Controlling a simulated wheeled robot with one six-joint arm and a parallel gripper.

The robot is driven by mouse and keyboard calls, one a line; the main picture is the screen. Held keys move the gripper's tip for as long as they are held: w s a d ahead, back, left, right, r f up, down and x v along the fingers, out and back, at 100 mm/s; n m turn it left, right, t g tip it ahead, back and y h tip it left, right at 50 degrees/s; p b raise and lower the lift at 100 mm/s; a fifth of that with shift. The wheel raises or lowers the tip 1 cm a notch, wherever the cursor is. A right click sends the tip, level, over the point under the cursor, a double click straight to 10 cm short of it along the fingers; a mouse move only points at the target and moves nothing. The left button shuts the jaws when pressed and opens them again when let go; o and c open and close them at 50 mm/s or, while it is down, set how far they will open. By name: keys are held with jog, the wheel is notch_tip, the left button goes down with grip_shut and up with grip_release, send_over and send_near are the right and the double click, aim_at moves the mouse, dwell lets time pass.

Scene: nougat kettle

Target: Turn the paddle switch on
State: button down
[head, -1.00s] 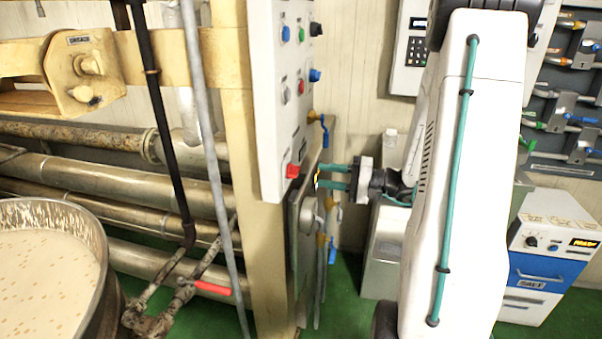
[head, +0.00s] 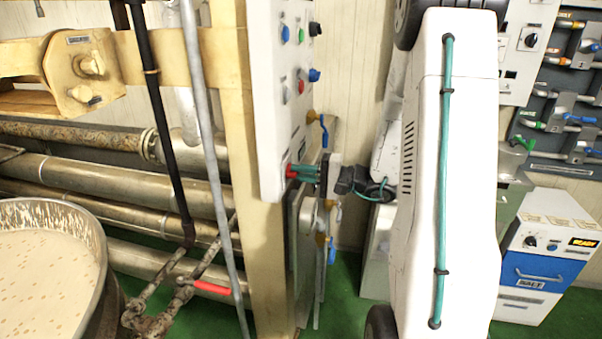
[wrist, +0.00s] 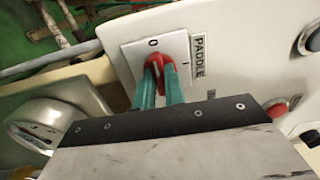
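The paddle switch (wrist: 167,61) is a red rotary knob on a white square plate, with a "PADDLE" label beside it and marks "0" and "I". Its ridge appears to point toward the "0". In the head view the red knob (head: 290,171) is low on the white control panel. My gripper (wrist: 160,84) has teal fingers on both sides of the knob's ridge and looks closed on it. The gripper also shows in the head view (head: 300,172), reaching the knob from the right. The fingers hide part of the knob.
The control panel (head: 268,110) carries several other knobs and buttons above the switch. A round grey fitting (wrist: 50,125) is at left in the wrist view.

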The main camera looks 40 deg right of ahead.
jog(key=shift+m, duration=0.4)
jog(key=m, duration=1.7)
dwell(0.6)
jog(key=c, duration=1.5)
grip_release()
jog(key=shift+d, duration=0.1)
jog(key=shift+o, duration=0.2)
